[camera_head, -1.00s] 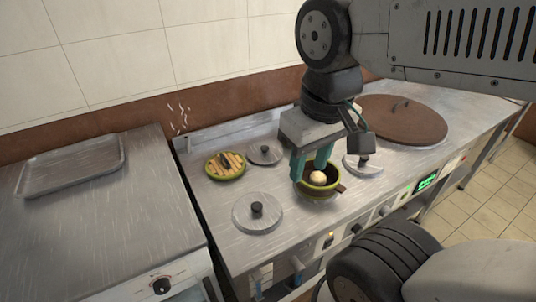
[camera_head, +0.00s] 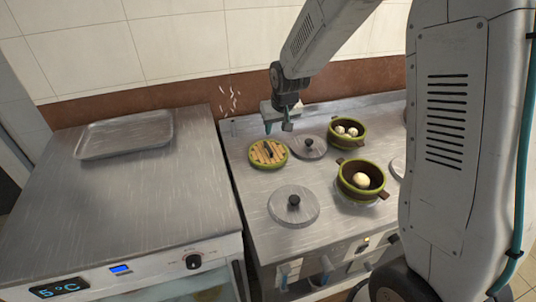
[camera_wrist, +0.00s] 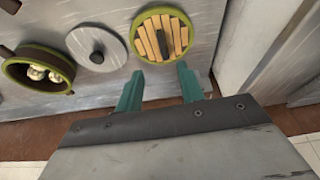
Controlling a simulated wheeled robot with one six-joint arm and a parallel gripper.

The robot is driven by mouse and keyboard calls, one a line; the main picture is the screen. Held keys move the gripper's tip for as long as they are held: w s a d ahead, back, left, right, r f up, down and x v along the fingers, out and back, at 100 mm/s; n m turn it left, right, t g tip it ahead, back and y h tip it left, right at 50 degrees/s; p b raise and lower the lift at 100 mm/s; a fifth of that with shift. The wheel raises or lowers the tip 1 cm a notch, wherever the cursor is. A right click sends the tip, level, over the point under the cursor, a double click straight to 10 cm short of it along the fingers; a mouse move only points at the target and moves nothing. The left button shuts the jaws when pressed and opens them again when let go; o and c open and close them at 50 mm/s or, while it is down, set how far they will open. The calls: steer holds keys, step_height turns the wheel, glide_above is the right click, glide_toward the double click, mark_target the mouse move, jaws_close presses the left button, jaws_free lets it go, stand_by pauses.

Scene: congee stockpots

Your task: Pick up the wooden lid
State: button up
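The wooden lid (camera_head: 268,153) is round, with light wood slats, a green rim and a dark handle. It lies on the metal stove top, and in the wrist view (camera_wrist: 161,36) it sits just beyond my fingertips. My gripper (camera_head: 277,126) is above and behind the lid in the head view, close to the back wall. In the wrist view its two teal fingers (camera_wrist: 160,84) are spread apart with nothing between them. The fingers do not touch the lid.
Grey metal lids lie beside it, one right (camera_head: 309,147) and one in front (camera_head: 293,205). A metal tray (camera_head: 126,135) rests on the left counter.

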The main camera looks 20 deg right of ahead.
mark_target(268, 147)
steer(key=x, duration=0.4)
steer(key=w+x, duration=0.1)
steer(key=x, duration=0.9)
steer(key=shift+w+a+r, duration=0.15)
steer(key=shift+w, duration=0.15)
steer(key=shift+c, duration=0.4)
jaws_close()
